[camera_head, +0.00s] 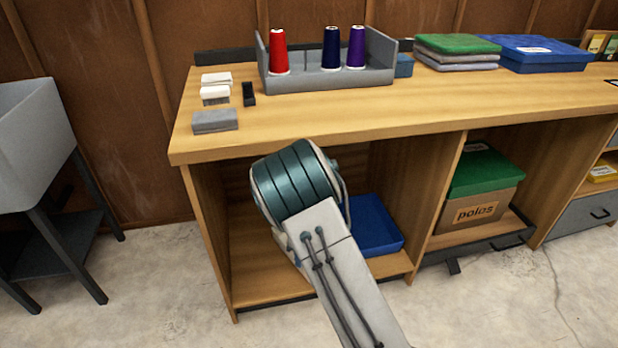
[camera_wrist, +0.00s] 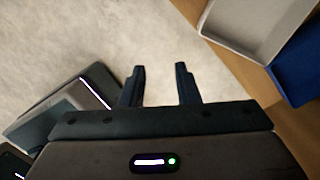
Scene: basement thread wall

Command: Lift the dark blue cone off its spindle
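The dark blue cone (camera_head: 331,48) stands upright in the grey rack (camera_head: 328,80) at the back of the workbench, between a red cone (camera_head: 279,50) on its left and a purple cone (camera_head: 356,47) close on its right. Its spindle is hidden. My gripper shows in the wrist view (camera_wrist: 160,85) with its two fingers apart and nothing between them, over bare floor. In the head view my arm is in front of the bench, below the top, and the fingers are hidden. No cone shows in the wrist view.
The wooden bench top (camera_head: 270,120) is clear in front of the rack. White blocks (camera_head: 216,88), a small black block (camera_head: 248,94) and a grey block (camera_head: 215,121) lie at left. Folded cloths (camera_head: 457,45) and a blue box (camera_head: 543,53) lie right. A blue bin (camera_head: 375,228) sits below.

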